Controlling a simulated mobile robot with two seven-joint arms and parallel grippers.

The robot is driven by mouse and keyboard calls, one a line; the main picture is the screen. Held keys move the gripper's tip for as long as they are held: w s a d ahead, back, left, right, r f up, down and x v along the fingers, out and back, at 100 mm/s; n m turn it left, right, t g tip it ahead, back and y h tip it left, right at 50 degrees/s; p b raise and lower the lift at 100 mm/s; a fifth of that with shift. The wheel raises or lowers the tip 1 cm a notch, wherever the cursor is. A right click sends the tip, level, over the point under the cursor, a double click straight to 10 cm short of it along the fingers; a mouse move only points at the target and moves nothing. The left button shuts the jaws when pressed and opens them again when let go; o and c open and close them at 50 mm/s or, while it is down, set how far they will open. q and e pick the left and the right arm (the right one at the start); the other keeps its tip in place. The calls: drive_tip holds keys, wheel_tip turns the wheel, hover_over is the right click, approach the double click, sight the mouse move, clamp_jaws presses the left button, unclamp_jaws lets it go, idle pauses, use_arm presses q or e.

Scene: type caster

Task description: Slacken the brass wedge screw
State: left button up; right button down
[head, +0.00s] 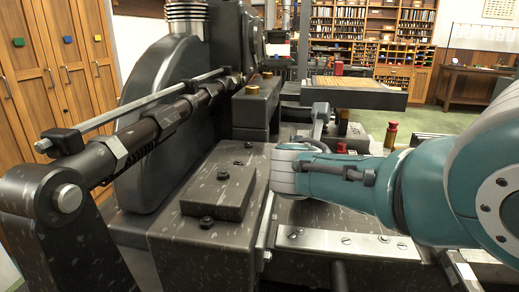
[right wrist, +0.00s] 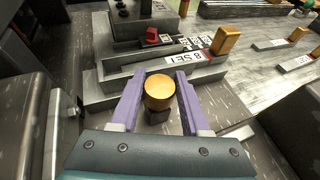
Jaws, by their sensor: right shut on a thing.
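The brass wedge screw, by its look the round brass-yellow head (right wrist: 159,92) on a dark block, stands between the two purple fingers of my right gripper (right wrist: 159,84) in the right wrist view. The gripper is shut on it, one finger at each side. The screw's shaft is hidden below its head. In the head view my teal right arm (head: 410,190) reaches in from the right over the machine. Its fingers and the held screw cannot be made out there. My left gripper is not in view.
A second brass piece (right wrist: 226,40) stands beside a plate marked "B SET" (right wrist: 207,56). A small red part (right wrist: 152,35) sits farther back. In the head view, a long rod linkage (head: 150,125) and a dark raised block (head: 219,191) lie left of the arm. A red-topped brass knob (head: 391,134) stands behind it.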

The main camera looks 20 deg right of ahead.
drive_tip(key=n+p, duration=0.1)
drive_tip(key=p, duration=0.1)
drive_tip(key=n+t+y+p, duration=0.1)
drive_tip(key=shift+s+r+t+y+p, duration=0.1)
drive_tip(key=shift+r+t+y+p, duration=0.2)
drive_tip(key=shift+r+p, duration=0.1)
drive_tip(key=shift+f+n+t+y+p, duration=0.1)
drive_tip(key=shift+n+t+y+p, duration=0.2)
drive_tip(key=shift+n+y+p, duration=0.15)
drive_tip(key=shift+f+n+t+y+p, duration=0.15)
drive_tip(key=shift+n+t+y+p, duration=0.2)
drive_tip(key=shift+n+t+y, duration=0.3)
drive_tip(key=shift+f+n+t+y+p, duration=0.15)
drive_tip(key=shift+n+t+y+p, duration=0.2)
drive_tip(key=shift+n+y, duration=0.65)
drive_tip(key=c, duration=0.7)
unclamp_jaws()
drive_tip(key=shift+o, duration=0.2)
